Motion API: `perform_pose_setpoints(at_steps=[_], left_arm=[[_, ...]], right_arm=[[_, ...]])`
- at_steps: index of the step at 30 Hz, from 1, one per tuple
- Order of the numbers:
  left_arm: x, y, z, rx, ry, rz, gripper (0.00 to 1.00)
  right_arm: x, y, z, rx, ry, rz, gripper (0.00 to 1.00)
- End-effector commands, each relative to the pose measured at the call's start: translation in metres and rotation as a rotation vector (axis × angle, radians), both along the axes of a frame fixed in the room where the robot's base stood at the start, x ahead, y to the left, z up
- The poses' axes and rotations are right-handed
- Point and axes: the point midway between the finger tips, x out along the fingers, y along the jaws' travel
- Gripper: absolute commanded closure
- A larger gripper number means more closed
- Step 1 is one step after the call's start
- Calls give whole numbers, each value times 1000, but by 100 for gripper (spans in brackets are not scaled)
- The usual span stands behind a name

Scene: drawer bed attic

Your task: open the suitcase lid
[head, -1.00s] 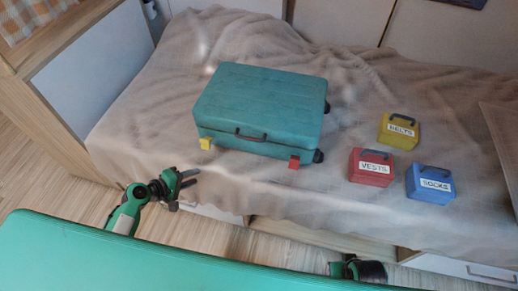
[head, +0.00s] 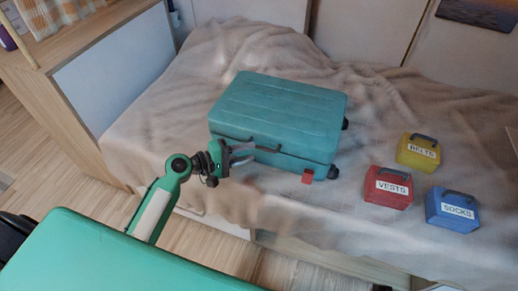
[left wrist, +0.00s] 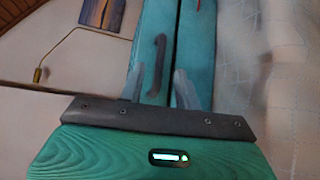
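The teal suitcase (head: 280,110) lies flat on the bed with its lid closed. Its dark handle (head: 262,147) is on the front side and also shows in the left wrist view (left wrist: 155,60). A red latch (head: 307,177) hangs at the front right; the yellow latch is hidden behind my gripper. My left gripper (head: 246,154) is at the suitcase's front left, fingers toward it. In the left wrist view my left gripper (left wrist: 158,84) has its fingers apart, with the front side and the seam beyond them. I cannot tell whether it touches. My right gripper is not in view.
A yellow BELTS box (head: 418,152), a red VESTS box (head: 388,187) and a blue SOCKS box (head: 452,210) stand on the bed at right. A beige blanket (head: 150,125) covers the bed. A wooden cabinet (head: 60,100) stands at left.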

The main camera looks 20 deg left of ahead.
Motion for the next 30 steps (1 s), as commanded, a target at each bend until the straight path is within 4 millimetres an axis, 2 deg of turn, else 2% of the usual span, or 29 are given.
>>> perform_pose_setpoints(at_steps=[3,9,19,20,24,25,30], left_arm=[[15,-16,-2,-1,-1,0,67],[27,-30,-6,1,-1,2,67],[30,-33,-7,2,0,2,67],[30,-32,-7,2,0,2,69],[30,-32,-7,2,0,2,96],[30,-32,-7,2,0,2,100],[30,-32,-7,2,0,2,100]], right_arm=[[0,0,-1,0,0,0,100],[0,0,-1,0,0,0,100],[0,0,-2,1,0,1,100],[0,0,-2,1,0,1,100],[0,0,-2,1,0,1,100],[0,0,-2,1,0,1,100],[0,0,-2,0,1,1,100]])
